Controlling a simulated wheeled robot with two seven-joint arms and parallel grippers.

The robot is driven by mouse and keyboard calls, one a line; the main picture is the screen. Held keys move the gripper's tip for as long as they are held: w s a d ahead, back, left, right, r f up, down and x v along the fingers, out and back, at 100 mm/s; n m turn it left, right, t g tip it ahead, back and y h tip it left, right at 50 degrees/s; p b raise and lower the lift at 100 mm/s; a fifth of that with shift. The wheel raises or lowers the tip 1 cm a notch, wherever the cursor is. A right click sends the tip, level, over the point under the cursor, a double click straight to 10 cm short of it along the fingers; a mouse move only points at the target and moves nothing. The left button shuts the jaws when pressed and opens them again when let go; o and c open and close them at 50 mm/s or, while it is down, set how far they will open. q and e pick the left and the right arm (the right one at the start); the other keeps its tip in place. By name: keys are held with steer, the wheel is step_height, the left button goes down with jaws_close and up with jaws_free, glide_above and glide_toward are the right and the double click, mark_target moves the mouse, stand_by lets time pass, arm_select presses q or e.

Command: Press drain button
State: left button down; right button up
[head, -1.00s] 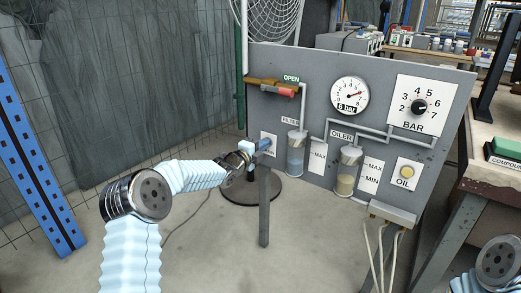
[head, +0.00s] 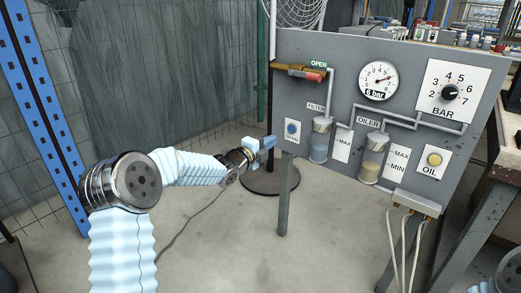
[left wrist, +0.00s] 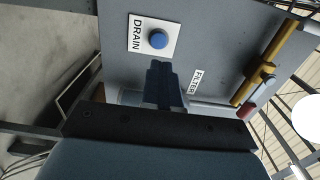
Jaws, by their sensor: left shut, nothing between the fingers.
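The drain button (head: 292,128) is a round blue button on a white plate labelled DRAIN, low on the left side of the grey panel (head: 345,72). It also shows in the left wrist view (left wrist: 158,39), uncovered and not visibly touched. My left gripper (head: 269,142) is shut and empty, just left of and a little below the button in the head view. In the left wrist view its dark fingers (left wrist: 163,82) point toward the panel, below the button in the picture. My right gripper is out of view.
The panel also carries a gauge (head: 378,80), a BAR dial (head: 450,92), a yellow OIL button (head: 434,159), a filter (head: 320,140), an oiler (head: 373,158) and a red-handled valve (head: 312,76). A blue post (head: 45,105) stands left. Floor in front is clear.

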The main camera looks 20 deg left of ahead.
arm_select(q)
steer(key=v, duration=0.3)
steer(key=shift+s+a, duration=0.2)
steer(key=shift+s, duration=0.15)
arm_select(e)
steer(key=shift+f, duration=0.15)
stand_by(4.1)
